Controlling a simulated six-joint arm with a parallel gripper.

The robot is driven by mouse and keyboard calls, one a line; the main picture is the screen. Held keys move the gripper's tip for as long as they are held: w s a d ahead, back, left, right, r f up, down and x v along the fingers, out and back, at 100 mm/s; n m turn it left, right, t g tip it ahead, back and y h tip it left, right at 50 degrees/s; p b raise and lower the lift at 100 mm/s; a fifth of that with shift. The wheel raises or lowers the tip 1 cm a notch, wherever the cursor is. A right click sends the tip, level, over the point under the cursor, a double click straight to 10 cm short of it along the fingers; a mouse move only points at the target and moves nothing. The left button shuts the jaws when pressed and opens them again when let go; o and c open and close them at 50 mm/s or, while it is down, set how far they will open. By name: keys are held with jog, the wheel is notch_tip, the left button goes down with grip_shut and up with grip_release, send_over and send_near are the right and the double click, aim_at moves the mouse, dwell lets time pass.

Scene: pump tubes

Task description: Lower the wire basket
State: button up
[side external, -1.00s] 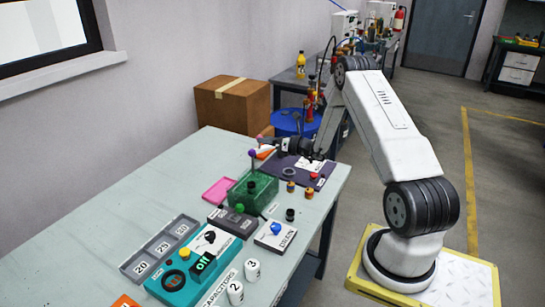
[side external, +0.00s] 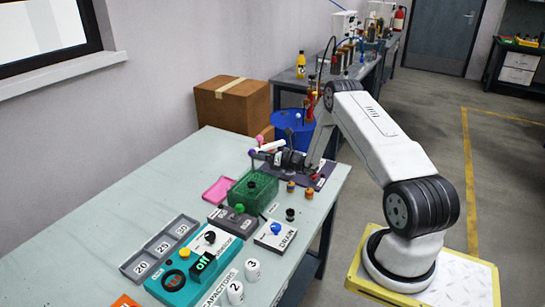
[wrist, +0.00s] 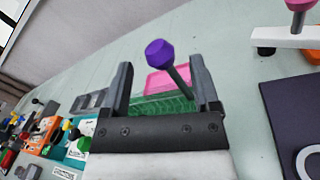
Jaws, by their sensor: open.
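The green wire basket (side external: 254,190) sits on the bench in the side view. A dark round piece (side external: 252,184) stands at its top. A purple knob (side external: 252,152) is above the basket, level with my gripper (side external: 262,155). In the wrist view, the purple knob (wrist: 158,52) tops a grey stem that runs between the two fingers of my gripper (wrist: 162,78). The fingers are apart and do not visibly close on it. Part of the green basket (wrist: 165,103) shows behind them; its lower part is hidden.
A pink tray (side external: 217,190) lies left of the basket. A teal control box (side external: 190,268), a drain box (side external: 275,233) and small orange-capped vials (side external: 308,193) stand nearby. A white bar with a pink knob (wrist: 298,5) is at the right in the wrist view. The bench's left side is clear.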

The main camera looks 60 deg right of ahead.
jog(key=shift+w+a, duration=0.2)
jog(key=shift+w, duration=1.1)
jog(key=shift+w+a, duration=0.2)
jog(key=shift+w, duration=1.1)
grip_shut()
